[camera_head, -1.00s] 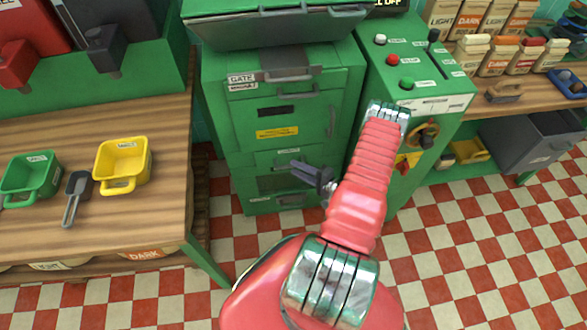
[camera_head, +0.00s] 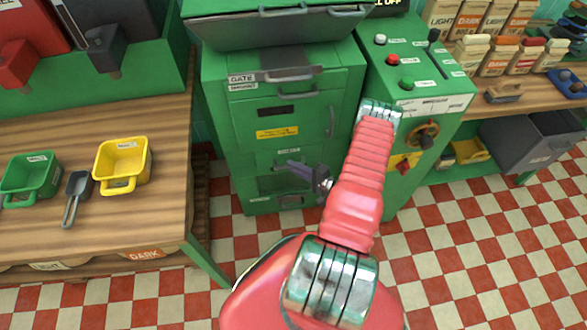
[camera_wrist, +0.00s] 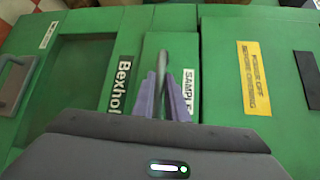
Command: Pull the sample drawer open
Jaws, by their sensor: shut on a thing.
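The sample drawer (camera_wrist: 153,47) is a narrow green front with a white SAMPLE label in the wrist view. In the head view its front (camera_head: 270,158) is low on the green cabinet, partly hidden by my gripper. My gripper (camera_wrist: 163,88) has purple fingers shut on the drawer's thin grey handle (camera_wrist: 161,62). In the head view my gripper (camera_head: 291,165) is at the drawer front, with my red arm reaching in from the lower right. I cannot tell whether the drawer front stands out from the cabinet.
The gate front with a grey handle (camera_head: 289,75) and a yellow-labelled door (camera_head: 277,132) are above. A control box (camera_head: 415,80) stands right of the cabinet. A wooden table (camera_head: 120,215) with scoops is at left. The checkered floor (camera_head: 470,270) in front is open.

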